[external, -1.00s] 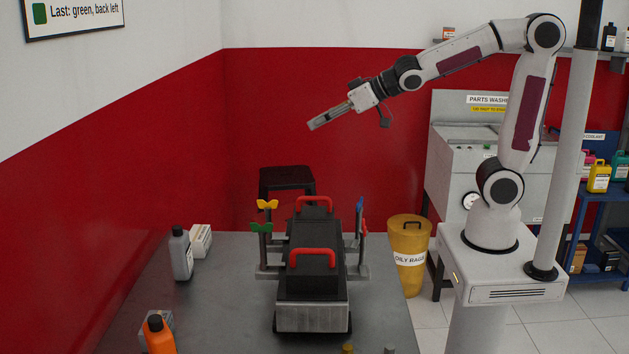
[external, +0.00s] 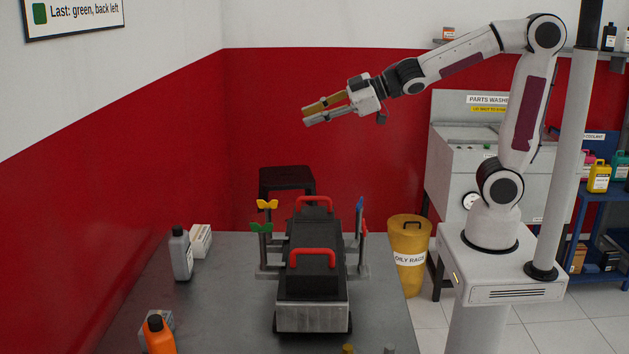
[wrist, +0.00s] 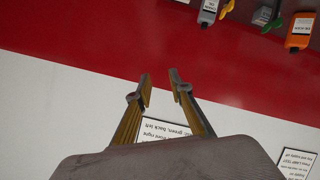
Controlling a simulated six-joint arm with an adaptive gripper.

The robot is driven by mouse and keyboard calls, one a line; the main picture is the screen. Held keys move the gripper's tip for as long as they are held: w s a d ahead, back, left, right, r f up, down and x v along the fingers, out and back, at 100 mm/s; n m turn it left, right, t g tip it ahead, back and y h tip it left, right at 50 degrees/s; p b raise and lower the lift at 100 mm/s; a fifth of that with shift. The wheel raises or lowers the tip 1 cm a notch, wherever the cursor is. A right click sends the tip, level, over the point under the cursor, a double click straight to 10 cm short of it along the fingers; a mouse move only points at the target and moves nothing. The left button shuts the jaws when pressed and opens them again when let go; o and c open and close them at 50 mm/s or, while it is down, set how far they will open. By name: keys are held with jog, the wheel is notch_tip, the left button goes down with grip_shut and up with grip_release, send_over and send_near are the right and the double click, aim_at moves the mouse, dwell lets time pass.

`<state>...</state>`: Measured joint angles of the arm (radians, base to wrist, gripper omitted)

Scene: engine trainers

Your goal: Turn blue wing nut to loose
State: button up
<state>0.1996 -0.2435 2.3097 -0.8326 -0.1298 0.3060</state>
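The blue wing nut (external: 360,203) sits on top of a post at the back right of the black engine block (external: 313,262). It is seen nearly edge-on, so its exact angle is hard to tell. My gripper (external: 305,114) is high above and behind the bench, up and left of the blue wing nut and well apart from it. The fingers also show in the wrist view (wrist: 160,76), spread with an empty gap between them.
Yellow (external: 267,204), green (external: 261,227) and red (external: 365,227) wing nuts stand on the other posts. Red handles (external: 313,253) rise from the block. A grey bottle (external: 181,254) and an orange bottle (external: 159,336) stand left. Air above the bench is clear.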

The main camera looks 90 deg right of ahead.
jog(key=shift+d, duration=0.1)
jog(key=d+f+n+g+y, duration=0.1)
jog(key=d+f+n+g, duration=0.1)
jog(key=d+f, duration=1.15)
jog(key=s+a+f+n+g+y, duration=0.2)
jog(key=s+a+f+n+y, duration=0.2)
jog(key=a+f+y, duration=0.4)
jog(key=s+a+r+n+g+y, duration=0.3)
jog(key=s+a+r+g+y, duration=0.2)
jog(key=s+a, duration=0.5)
jog(key=shift+n, duration=0.4)
jog(key=shift+a, duration=0.1)
